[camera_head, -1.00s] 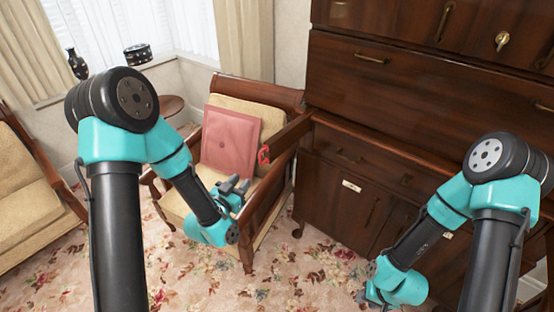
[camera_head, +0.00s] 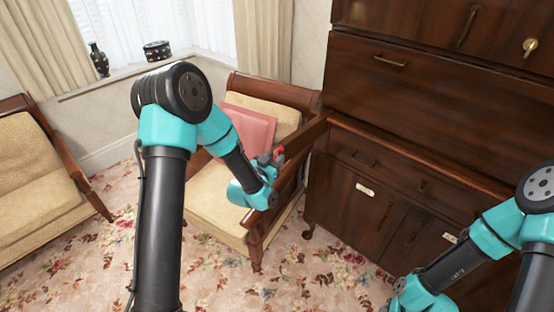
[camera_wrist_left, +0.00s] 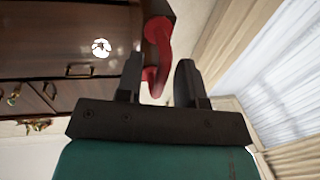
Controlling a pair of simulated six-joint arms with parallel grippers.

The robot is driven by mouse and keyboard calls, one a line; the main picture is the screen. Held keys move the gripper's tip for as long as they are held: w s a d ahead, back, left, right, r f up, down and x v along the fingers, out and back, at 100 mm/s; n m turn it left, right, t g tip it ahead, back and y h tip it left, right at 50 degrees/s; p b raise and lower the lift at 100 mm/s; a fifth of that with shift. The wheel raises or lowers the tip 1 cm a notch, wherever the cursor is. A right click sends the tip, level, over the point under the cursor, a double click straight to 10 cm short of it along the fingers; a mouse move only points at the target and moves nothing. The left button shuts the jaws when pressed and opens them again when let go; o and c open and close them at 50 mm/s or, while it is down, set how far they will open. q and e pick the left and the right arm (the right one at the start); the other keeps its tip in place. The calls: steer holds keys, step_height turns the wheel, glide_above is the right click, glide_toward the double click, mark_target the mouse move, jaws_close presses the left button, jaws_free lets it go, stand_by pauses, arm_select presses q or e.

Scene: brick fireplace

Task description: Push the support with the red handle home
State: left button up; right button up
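The red handle (camera_head: 279,151) is at the near end of the dark wooden support (camera_head: 305,134), which sticks out from the bureau toward the armchair. In the left wrist view the red handle (camera_wrist_left: 157,62) hangs down between the fingertips. My left gripper (camera_head: 268,160) is at the handle and hides part of it. In the wrist view my left gripper (camera_wrist_left: 160,82) has its fingers apart, one on each side of the handle, with a gap on the right side. Whether the left finger touches the handle is unclear. My right arm is at the lower right; its fingers are not visible.
The dark wooden bureau (camera_head: 395,120) stands on the right. The armchair (camera_head: 215,205) with a pink cushion (camera_head: 249,127) is below and beside the support. Another chair (camera_head: 35,190) is at the left. The flowered carpet (camera_head: 90,270) is clear in front.

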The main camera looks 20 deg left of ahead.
arm_select(q)
steer(key=shift+c, duration=0.2)
jaws_close()
stand_by(0.4)
